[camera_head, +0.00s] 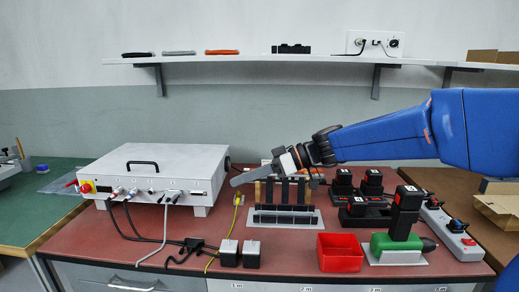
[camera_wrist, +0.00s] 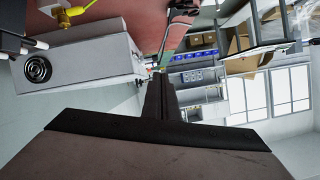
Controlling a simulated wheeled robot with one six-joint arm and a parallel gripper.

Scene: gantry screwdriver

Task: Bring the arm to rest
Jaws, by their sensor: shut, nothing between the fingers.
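My blue arm (camera_head: 410,132) reaches in from the right side of the head view. My gripper (camera_head: 238,181) is at its end, pointing left and slightly down. It is shut and empty, above and left of the rack of upright dark pieces (camera_head: 285,192) on the bench. In the wrist view my gripper's dark fingers (camera_wrist: 160,78) lie together with nothing between them. A green screwdriver with a black battery (camera_head: 402,228) stands on a light plate at the front right of the bench, apart from my gripper.
A white control box (camera_head: 160,165) stands close left of my gripper; its vented end (camera_wrist: 37,69) shows in the wrist view. A red bin (camera_head: 340,255), black battery chargers (camera_head: 365,208) and a power strip (camera_head: 450,235) occupy the bench. A wall shelf (camera_head: 250,59) runs above.

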